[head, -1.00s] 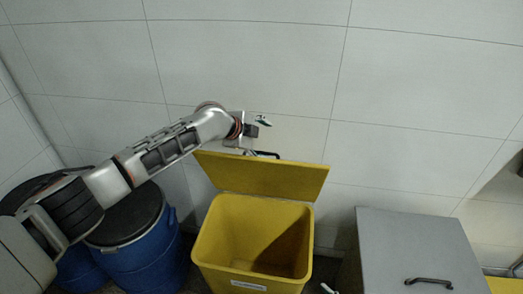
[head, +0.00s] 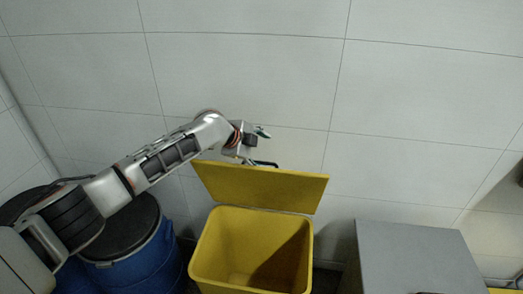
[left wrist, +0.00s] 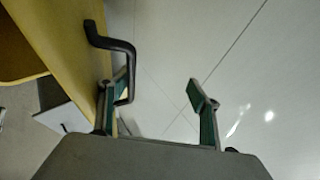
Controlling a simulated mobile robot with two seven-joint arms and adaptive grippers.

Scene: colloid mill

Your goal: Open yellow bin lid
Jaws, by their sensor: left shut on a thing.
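The yellow bin (head: 200,262) stands open at the middle bottom of the head view. Its yellow lid (head: 262,187) is raised up and tilted back behind the opening. A black handle (head: 264,163) shows at the lid's top edge. My left gripper (head: 258,148) is at this handle, behind the lid's top. In the left wrist view, the handle (left wrist: 128,58) stands out from the yellow lid (left wrist: 62,38), and one finger of my left gripper (left wrist: 155,95) lies at its loop. The other finger is apart, to the right. My right gripper is not in view.
Blue drums (head: 145,262) with black lids stand left of the bin, under my left arm. A grey box (head: 410,255) stands to the right. The white tiled wall (head: 260,70) is close behind the lid.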

